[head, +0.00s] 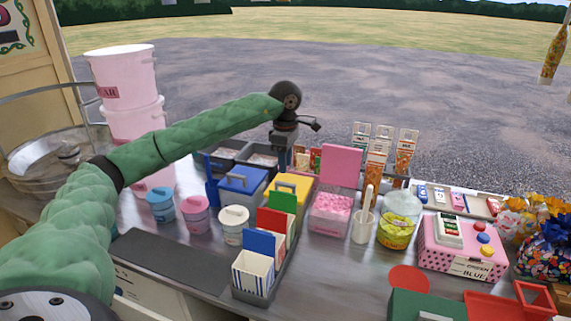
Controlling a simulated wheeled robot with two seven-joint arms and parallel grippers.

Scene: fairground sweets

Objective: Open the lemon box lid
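The lemon box appears to be the yellow-lidded box (294,182) near the middle of the counter. Its yellow lid looks down, and a green card in front hides part of the box. My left gripper (281,165) comes in from the left and points down at the back of the yellow lid. It is small and dark here, so I cannot tell whether its fingers are open or touch the lid. My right gripper is not in view.
A blue-lidded box (242,181) stands left of the yellow one. A pink box (332,211) with its lid raised stands to the right. Striped paper bags (253,271) in a holder stand in front. The dark mat (170,262) at front left is clear.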

